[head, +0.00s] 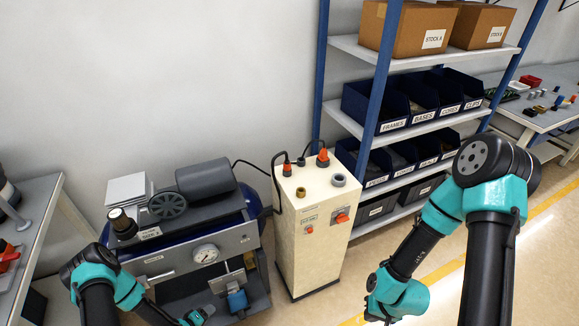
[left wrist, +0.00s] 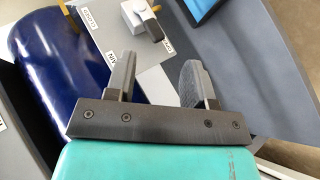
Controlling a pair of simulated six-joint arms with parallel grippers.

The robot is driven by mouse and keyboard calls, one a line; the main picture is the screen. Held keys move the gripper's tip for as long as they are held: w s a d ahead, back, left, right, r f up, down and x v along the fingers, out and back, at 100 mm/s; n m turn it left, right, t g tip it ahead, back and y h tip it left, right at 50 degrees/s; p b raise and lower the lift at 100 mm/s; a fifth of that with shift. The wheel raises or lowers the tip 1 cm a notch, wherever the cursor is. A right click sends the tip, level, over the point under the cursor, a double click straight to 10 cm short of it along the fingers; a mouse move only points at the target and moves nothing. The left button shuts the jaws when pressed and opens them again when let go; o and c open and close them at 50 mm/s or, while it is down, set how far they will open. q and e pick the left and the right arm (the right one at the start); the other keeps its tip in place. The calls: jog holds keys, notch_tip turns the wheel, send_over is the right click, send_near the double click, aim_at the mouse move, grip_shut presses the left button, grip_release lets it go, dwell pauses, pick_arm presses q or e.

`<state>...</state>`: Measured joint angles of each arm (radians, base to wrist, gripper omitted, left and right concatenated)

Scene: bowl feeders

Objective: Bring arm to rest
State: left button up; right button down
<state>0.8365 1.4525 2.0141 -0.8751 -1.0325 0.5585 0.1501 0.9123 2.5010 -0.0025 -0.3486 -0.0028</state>
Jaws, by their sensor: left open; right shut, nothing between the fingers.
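My left gripper (left wrist: 158,80) is open, with its two dark fingers apart and nothing held between them in the left wrist view. It hangs over a grey panel next to a dark blue cylinder (left wrist: 48,75). In the head view my left arm reaches low at the bottom left, in front of the compressor unit (head: 200,240); its fingers are hard to make out there. My right arm is folded at the right of the head view, its teal wrist (head: 400,295) low over the floor. The right gripper's fingers do not show.
A cream cabinet (head: 310,235) with knobs and sockets stands between the arms. Behind it is a blue-framed shelf with labelled bins (head: 395,125) and cardboard boxes (head: 410,28). Benches stand at the far left and far right. Floor is open around the right wrist.

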pick_arm(q)
jog(key=s+d+r+m+g+y, duration=0.1)
jog(key=s+d+r+m+g, duration=0.3)
jog(key=r, duration=0.6)
jog(key=s+d+r+m+g, duration=0.2)
jog(key=s+d+r+g, duration=0.4)
jog(key=r, duration=0.5)
jog(key=w+d+r+m+t, duration=0.1)
jog(key=w+d+r, duration=0.1)
jog(key=w+r, duration=0.2)
jog(key=shift+w+d, duration=0.15)
jog(key=shift+d, duration=0.15)
jog(key=shift+a+r, duration=0.1)
